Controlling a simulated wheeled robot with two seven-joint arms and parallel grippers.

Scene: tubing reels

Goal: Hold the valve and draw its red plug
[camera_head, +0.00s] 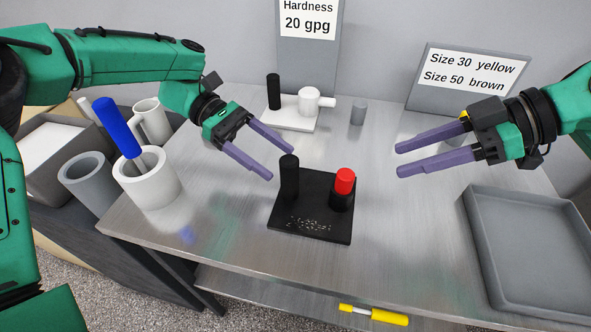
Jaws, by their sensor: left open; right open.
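The valve is likely the black block (318,225), a flat base lying on the metal table with a black upright post (289,180) at its left. The red plug (345,181) stands upright in a short black socket at the right of the base. My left gripper (282,164) is open and empty, its fingers just behind and left of the black post; I cannot tell whether they touch it. My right gripper (398,160) is open and empty, to the right of the red plug and apart from it.
A white valve-like piece (290,118) with a black post and a small grey cylinder (358,112) stand behind. A grey tray (530,260) is at the right. A white cup (150,188) with a blue-handled tool (117,127) stands left. Signs reading "Hardness 20 gpg" (308,35) and sizes (468,80) stand at the back.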

